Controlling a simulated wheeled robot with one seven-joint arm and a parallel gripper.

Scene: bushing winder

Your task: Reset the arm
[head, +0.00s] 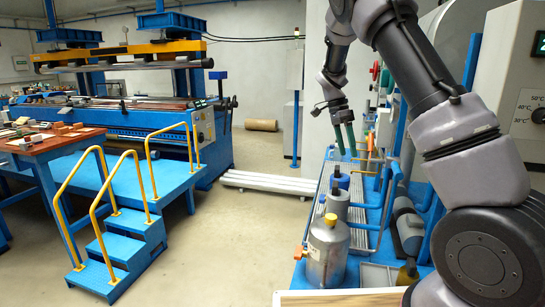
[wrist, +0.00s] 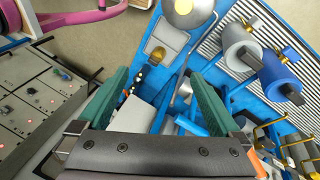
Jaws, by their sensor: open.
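My gripper (head: 345,140) hangs at the end of my bent arm in the head view, above the blue bench on the right. Its two green fingers point down and are apart. In the wrist view my gripper (wrist: 165,95) is open, with one green finger on each side and nothing held between them. Below the fingers lie parts of the blue bench (wrist: 205,72) and a pale grey block (wrist: 130,115). The fingers appear clear of the things below, though the exact gap cannot be told.
A metal canister (head: 327,255) stands on the bench, with smaller grey and blue cylinders behind it. A panel with lit buttons (wrist: 35,95) is at left in the wrist view. Blue steps with yellow rails (head: 110,245) stand at left. The floor (head: 235,235) between is clear.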

